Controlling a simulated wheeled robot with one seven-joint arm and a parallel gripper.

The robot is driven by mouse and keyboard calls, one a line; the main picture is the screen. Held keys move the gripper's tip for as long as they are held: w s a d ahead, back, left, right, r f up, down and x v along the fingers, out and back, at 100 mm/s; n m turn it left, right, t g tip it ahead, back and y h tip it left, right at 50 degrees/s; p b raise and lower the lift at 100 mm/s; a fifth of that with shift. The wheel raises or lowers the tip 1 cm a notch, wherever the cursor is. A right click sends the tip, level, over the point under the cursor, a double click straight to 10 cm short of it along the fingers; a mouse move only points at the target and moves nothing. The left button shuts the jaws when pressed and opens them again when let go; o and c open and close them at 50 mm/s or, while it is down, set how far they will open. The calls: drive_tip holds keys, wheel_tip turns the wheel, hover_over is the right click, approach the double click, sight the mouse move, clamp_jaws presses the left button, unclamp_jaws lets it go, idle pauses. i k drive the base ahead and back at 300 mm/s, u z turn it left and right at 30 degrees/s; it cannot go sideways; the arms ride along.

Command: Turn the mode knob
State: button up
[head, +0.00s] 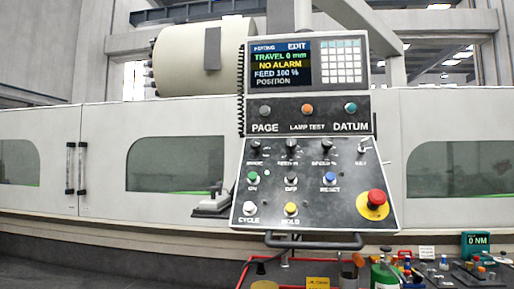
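The mode knob (255,148) is a small dark knob at the upper left of the sloping control panel (315,212). The label below it is blurred but seems to read MODE. Its pointer direction is too small to tell. Two similar dark knobs, the feed knob (291,146) and the speed knob (325,146), stand in the same row to its right. A key switch (362,148) ends the row. The screen (281,63) above shows EDIT, TRAVEL 0 mm, NO ALARM and FEED 100 %. My gripper is not in view.
Several coloured push buttons and a red emergency stop (375,198) sit below the knobs. A bar handle (314,241) juts out under the panel. A red tray (330,262) with bottles and tools stands low in front. The space before the knobs looks clear.

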sight(255, 143)
drive_tip(key=u, duration=0.05)
drive_tip(key=k, duration=0.35)
drive_tip(key=u, duration=0.65)
drive_tip(key=i, duration=0.8)
drive_tip(key=z, duration=0.45)
